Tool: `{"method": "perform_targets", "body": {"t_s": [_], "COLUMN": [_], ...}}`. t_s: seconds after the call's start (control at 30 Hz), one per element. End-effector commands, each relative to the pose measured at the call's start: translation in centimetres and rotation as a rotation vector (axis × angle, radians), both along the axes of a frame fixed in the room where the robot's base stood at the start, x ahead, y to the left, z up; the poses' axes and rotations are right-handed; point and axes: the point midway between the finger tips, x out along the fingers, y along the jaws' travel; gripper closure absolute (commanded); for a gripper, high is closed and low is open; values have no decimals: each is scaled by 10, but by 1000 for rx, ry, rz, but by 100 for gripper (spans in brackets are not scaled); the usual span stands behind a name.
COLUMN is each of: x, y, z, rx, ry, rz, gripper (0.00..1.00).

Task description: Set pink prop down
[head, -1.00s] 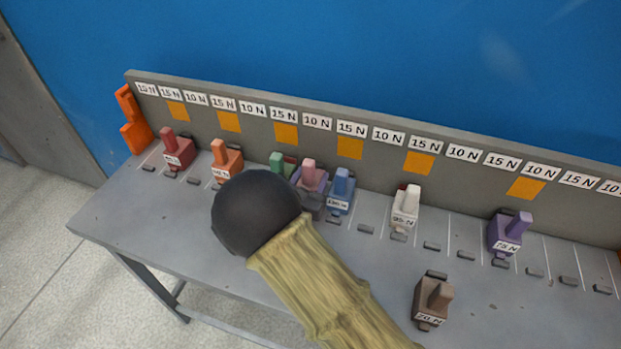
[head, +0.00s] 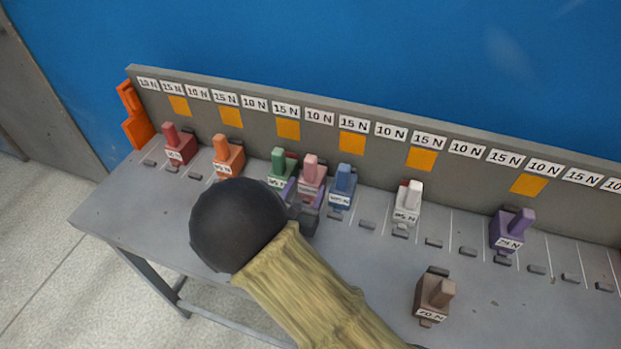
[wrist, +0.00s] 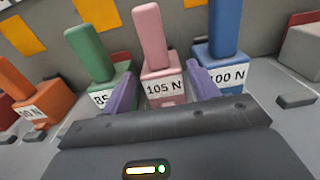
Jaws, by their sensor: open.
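The pink prop (head: 311,169), labelled 105 N, stands upright on the grey bench, close between the green and blue props. It also shows at the centre of the wrist view (wrist: 150,45). My gripper (wrist: 163,84) is open, with one purple finger on each side of the pink block's lower part. In the wrist view small gaps seem to show beside the block; I cannot tell whether a finger touches it. The block's foot is hidden behind my gripper body. In the head view my gripper (head: 303,197) is partly hidden by my dark wrist.
The green prop (head: 278,164) is close at left and the blue prop (head: 343,182) close at right. Orange (head: 228,153), red (head: 179,144), white (head: 408,203), purple (head: 512,230) and brown (head: 434,295) props stand farther off. A labelled back panel (head: 380,154) rises behind. The front-left bench is clear.

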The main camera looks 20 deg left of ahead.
Motion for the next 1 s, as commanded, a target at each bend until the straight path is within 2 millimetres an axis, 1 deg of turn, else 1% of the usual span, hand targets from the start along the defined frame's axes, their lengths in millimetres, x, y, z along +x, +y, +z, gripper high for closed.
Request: {"method": "perform_targets", "body": {"t_s": [0.03,0.2,0.33,0.47,1.0], "x": [-11,-42,-58,-63,-63], "y": [0,-4,-6,-7,-7], "z": [0,0,0,0,0], "rx": [-1,-1,1,0,0], "ry": [0,0,0,-1,-1], "rz": [4,3,1,1,0], "gripper": [40,40,40,40,40]}}
